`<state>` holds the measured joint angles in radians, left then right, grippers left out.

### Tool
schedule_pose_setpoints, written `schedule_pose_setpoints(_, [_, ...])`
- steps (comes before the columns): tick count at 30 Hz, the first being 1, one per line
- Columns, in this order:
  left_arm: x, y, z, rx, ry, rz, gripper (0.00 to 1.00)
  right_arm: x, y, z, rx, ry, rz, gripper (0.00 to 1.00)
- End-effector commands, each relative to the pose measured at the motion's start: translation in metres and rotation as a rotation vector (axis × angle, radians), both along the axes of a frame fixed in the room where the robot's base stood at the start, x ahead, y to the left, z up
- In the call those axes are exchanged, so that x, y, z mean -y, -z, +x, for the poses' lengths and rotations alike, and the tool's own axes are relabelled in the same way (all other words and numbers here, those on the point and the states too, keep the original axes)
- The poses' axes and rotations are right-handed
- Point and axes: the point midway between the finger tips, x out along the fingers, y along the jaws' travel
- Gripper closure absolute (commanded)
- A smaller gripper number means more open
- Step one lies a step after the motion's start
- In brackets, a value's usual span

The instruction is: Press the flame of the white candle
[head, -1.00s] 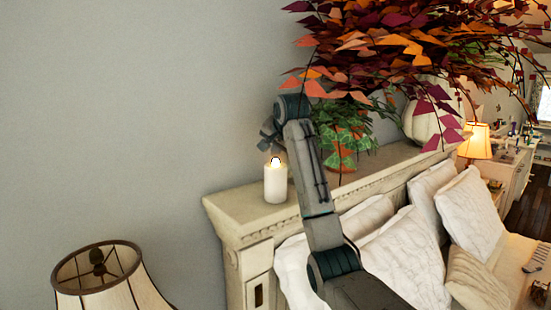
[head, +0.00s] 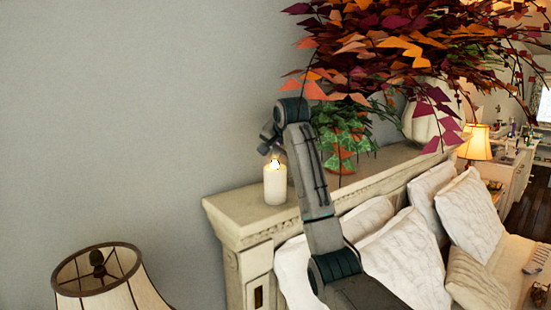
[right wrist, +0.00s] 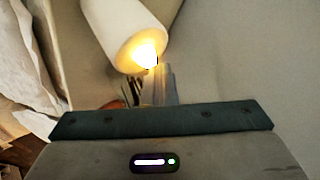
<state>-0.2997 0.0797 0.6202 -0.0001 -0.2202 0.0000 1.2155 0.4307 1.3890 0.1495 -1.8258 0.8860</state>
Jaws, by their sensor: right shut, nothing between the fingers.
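The white candle (head: 275,186) stands upright at the near left end of the headboard's top ledge. Its flame (head: 275,161) is lit. My right gripper (head: 271,148) is just above the candle, with its tip at or close to the flame; the arm rises from the lower right and bends down toward it. In the right wrist view the candle (right wrist: 122,28) shows tilted at the top, its flame (right wrist: 147,55) glowing right beside the closed fingertips (right wrist: 158,72). I cannot tell whether they touch. The fingers are shut and empty. My left gripper is out of view.
A lamp shade (head: 105,280) is at lower left. Pillows (head: 400,255) lie at right. The wall left of the candle is clear.

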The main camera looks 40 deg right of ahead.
Motion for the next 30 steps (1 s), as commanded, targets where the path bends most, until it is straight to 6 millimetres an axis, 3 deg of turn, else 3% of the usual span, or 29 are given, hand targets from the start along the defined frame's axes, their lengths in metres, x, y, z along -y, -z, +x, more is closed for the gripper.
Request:
schedule_pose_setpoints(9, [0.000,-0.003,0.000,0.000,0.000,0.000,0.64,0.000,-0.003,0.001,0.000,0.000,0.000,1.00])
schedule_pose_setpoints(16, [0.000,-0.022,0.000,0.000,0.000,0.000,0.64,0.000,-0.028,0.000,0.002,-0.001,0.000,1.00])
schedule_pose_setpoints(30, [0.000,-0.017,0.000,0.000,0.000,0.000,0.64,0.000,-0.062,0.000,0.002,-0.001,0.000,1.00])
